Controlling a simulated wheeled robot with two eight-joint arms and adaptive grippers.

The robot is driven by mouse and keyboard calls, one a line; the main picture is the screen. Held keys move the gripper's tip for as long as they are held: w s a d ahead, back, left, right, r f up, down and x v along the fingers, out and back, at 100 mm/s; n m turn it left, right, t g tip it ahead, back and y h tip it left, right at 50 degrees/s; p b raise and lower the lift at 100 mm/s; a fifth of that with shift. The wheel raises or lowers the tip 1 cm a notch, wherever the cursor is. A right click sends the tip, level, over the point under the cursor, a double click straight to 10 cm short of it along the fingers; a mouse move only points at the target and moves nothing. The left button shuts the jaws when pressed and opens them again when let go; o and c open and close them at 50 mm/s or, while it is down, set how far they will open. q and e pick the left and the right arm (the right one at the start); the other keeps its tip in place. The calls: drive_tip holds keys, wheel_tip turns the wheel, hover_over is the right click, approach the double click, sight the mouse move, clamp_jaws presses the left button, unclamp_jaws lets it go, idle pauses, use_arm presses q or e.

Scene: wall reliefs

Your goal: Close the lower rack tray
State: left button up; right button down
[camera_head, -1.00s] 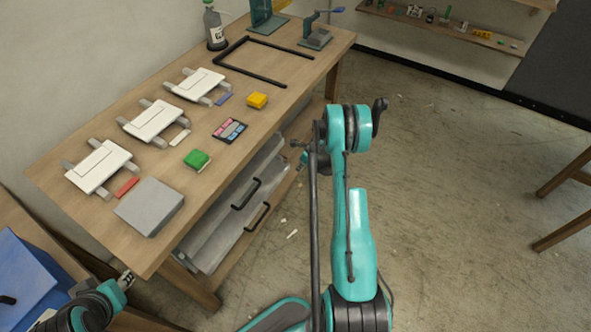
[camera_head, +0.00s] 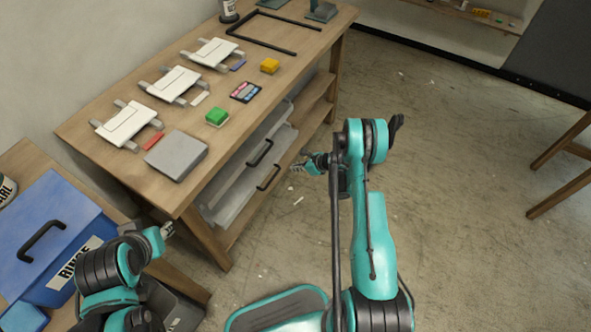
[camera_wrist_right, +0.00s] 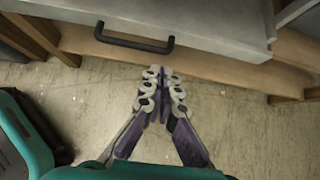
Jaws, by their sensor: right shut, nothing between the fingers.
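The lower rack tray (camera_head: 232,203) is a grey tray under the wooden bench, with a black bar handle (camera_head: 268,178). It stands out from below the bench edge. A second grey tray (camera_head: 239,172) with a like handle (camera_head: 260,152) sits above it. My right gripper (camera_head: 297,168) is shut and empty, to the right of the lower handle and apart from it. In the right wrist view the shut fingertips (camera_wrist_right: 163,72) are just below a grey tray front (camera_wrist_right: 200,22) with a black handle (camera_wrist_right: 134,42). My left gripper (camera_head: 169,229) is by the bench's near corner; its jaws are too small to read.
The bench top (camera_head: 228,110) holds white plates, coloured blocks and a grey box (camera_head: 176,155). A blue bin (camera_head: 50,235) stands at the lower left. A bench leg (camera_head: 205,240) is near my left gripper. The floor (camera_head: 450,150) to the right is clear.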

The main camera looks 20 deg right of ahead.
drive_tip(key=b+x, duration=0.2)
drive_tip(key=x, duration=0.5)
drive_tip(key=shift+w+a+f+b, duration=0.1)
drive_tip(key=shift+f+b, duration=0.2)
drive_tip(key=shift+b, duration=0.05)
drive_tip(key=w+a, duration=0.1)
drive_tip(key=w+a+b, duration=0.1)
drive_tip(key=shift+w+a+f, duration=0.1)
drive_tip(key=shift+w+f, duration=0.05)
drive_tip(key=shift+w, duration=0.25)
drive_tip(key=shift+w+a, duration=0.3)
drive_tip(key=shift+w, duration=0.1)
